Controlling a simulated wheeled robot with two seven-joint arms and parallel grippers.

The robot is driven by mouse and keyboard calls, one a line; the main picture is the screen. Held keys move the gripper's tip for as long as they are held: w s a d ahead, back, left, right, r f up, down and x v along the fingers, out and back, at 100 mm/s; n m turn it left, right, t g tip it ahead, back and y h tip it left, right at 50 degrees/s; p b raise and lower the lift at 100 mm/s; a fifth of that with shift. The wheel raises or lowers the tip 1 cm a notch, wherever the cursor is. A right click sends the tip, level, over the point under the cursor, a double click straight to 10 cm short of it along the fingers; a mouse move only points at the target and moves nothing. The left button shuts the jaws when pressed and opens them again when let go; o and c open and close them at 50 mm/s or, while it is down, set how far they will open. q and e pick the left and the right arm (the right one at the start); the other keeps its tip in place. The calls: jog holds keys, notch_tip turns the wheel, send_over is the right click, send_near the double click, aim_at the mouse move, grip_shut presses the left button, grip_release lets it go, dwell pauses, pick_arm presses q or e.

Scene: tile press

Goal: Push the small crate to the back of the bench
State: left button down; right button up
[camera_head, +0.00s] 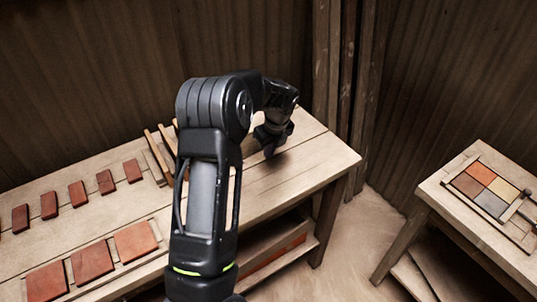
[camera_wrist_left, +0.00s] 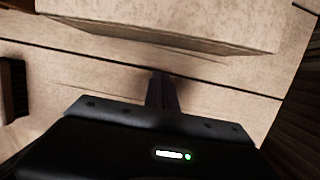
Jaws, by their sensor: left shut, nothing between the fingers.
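My left gripper (camera_head: 270,148) is shut and empty, low over the right part of the wooden bench (camera_head: 310,160), its fingers pointing down. In the left wrist view its closed fingers (camera_wrist_left: 162,90) stand just short of a pale, speckled box-like thing (camera_wrist_left: 170,22), which looks like the small crate. A narrow strip of bench top seems to show between them; I cannot tell whether they touch. Only the near side of the crate shows, and the top of the frame cuts it off. In the head view my left arm hides the crate.
Several dark red tiles (camera_head: 77,194) and larger orange-red tiles (camera_head: 92,262) lie on the bench's left part. Wooden slats (camera_head: 158,155) stand beside my arm. A second table (camera_head: 462,222) with a tile panel (camera_head: 485,190) is at right. A dark brush-like thing (camera_wrist_left: 13,88) lies left.

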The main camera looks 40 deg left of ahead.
pick_arm(q)
jog(key=shift+s+d+r, duration=0.3)
jog(key=shift+d+r, duration=0.3)
jog(key=shift+r, duration=0.1)
jog(key=b+v, duration=0.1)
jog(key=v, duration=0.7)
jog(key=shift+r+b, duration=0.3)
jog(key=shift+b, duration=0.05)
pick_arm(e)
jog(key=shift+s+f, duration=0.15)
jog(key=shift+f, duration=0.6)
pick_arm(q)
jog(key=shift+w, duration=0.1)
